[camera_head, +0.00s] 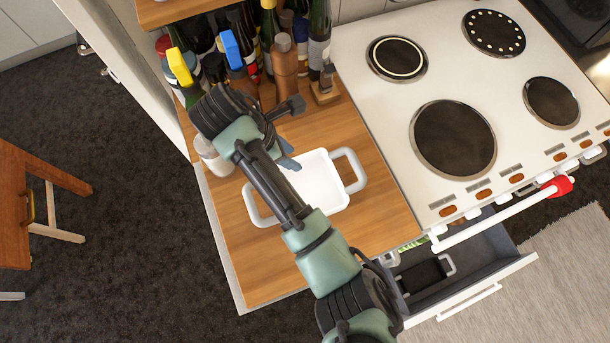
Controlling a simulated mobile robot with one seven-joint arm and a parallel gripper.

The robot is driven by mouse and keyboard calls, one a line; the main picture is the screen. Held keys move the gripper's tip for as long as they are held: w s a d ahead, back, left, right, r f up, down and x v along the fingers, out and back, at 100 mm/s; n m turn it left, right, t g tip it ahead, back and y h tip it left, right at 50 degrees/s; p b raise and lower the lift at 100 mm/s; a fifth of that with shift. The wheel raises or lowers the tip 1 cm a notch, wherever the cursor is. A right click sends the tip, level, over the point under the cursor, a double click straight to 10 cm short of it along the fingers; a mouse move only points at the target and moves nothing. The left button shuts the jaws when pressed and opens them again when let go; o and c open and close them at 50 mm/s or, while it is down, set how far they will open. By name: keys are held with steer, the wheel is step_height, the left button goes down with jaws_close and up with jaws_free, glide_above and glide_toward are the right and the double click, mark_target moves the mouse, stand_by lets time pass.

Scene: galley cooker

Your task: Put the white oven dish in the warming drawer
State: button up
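The white oven dish (320,182) is a rectangular dish with two loop handles. It sits on the wooden worktop left of the cooker. My arm crosses over it and hides its middle; the handles show at its left and right. The warming drawer (475,262) under the cooker is pulled open. A black item (422,277) with a light handle lies inside it. The dark end of my arm, apparently my gripper (290,106), is above the worktop, beyond the dish and near the bottles.
Several bottles (318,35) and a wooden pepper mill (285,62) crowd the back of the worktop. A white-lidded jar (212,153) stands at its left edge. The cooker (500,90) has bare hotplates. A red item (558,186) hangs on its rail. A wooden chair (30,190) stands at left.

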steer(key=shift+x, duration=1.1)
jaws_close()
stand_by(0.6)
